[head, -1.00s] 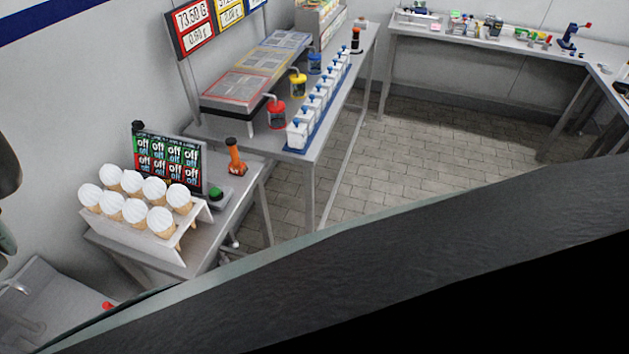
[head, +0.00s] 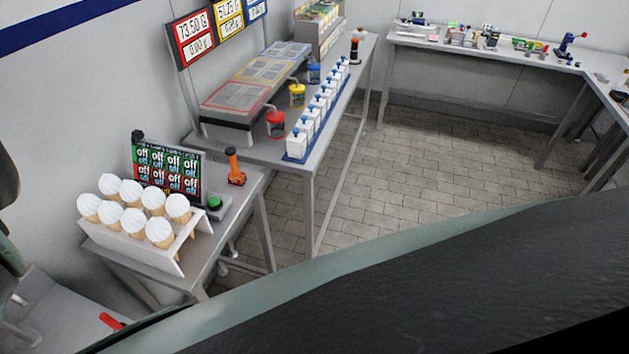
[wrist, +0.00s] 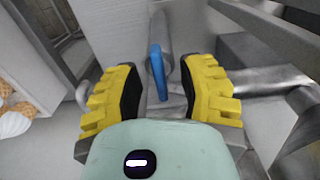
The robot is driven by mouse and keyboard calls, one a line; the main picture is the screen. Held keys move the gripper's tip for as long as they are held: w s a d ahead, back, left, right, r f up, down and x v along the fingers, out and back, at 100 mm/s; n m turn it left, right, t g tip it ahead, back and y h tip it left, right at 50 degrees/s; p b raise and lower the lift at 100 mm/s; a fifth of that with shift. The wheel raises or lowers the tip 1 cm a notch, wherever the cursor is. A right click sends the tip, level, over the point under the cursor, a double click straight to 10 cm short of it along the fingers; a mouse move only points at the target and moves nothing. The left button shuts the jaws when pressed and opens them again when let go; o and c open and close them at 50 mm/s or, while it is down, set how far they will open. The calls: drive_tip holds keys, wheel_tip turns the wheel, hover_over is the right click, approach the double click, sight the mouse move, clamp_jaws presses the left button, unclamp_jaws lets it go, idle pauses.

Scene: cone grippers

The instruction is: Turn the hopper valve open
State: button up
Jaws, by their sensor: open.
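A blue lever (wrist: 157,72) sits on a grey metal pipe (wrist: 166,45) in the wrist view; it looks like a valve handle. My gripper (wrist: 166,85) is open, with one yellow ribbed finger on each side of the lever. The lever lies between the fingers, and I see gaps on both sides. In the head view my gripper is out of sight, and a dark part of my arm covers the lower right. A red handle (head: 111,321) shows at the lower left of the head view. I cannot tell a hopper body for certain.
Metal pipework (wrist: 265,82) stands right of my gripper in the wrist view. A long table (head: 312,165) holds red, yellow and blue cups. The tiled floor (head: 420,160) is clear.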

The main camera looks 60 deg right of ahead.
drive_tip(key=shift+o, duration=0.4)
drive_tip(key=shift+f, duration=0.1)
clamp_jaws()
